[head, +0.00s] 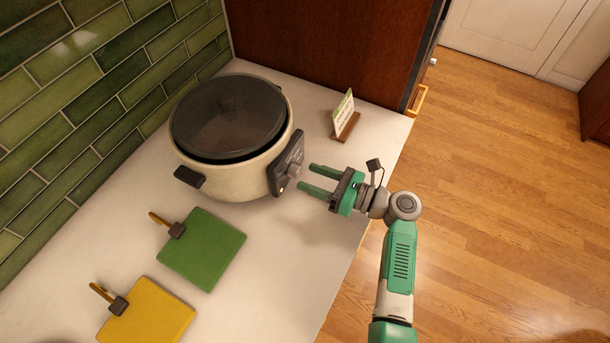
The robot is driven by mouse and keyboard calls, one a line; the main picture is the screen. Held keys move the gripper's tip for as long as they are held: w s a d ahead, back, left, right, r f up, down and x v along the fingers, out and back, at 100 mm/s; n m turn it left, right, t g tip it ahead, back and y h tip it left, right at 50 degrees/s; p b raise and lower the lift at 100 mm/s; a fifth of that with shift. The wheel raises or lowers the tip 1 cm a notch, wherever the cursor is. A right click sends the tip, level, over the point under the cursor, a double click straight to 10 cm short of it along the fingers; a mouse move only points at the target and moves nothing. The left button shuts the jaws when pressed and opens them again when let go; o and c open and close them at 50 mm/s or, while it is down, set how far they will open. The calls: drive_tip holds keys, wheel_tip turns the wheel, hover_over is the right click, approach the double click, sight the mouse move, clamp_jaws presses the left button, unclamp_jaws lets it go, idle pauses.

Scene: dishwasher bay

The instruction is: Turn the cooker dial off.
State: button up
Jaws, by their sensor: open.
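The cooker (235,181) is a cream round pot with a dark lid (228,112), standing on the white counter near the tiled wall. A dark control panel (283,180) is on its right side. The grey dial (294,170) sticks out from that panel, and its setting is too small to read. A small light spot shows low on the panel. My gripper (306,178) is open, its two green fingers pointing left at the dial. The fingertips are just right of the dial, and nothing is between them. I cannot tell whether either finger touches the dial.
A small card in a wooden stand (345,118) is behind my gripper. A green board (202,249) and a yellow board (148,313), each with a clipped handle, lie in front of the cooker. A dark wood panel (320,45) closes off the back. The counter's right edge runs under my arm.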

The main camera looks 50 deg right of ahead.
sight(295, 171)
drive_tip(key=shift+x, duration=1.35)
drive_tip(key=c, duration=1)
drive_tip(key=shift+o, duration=0.2)
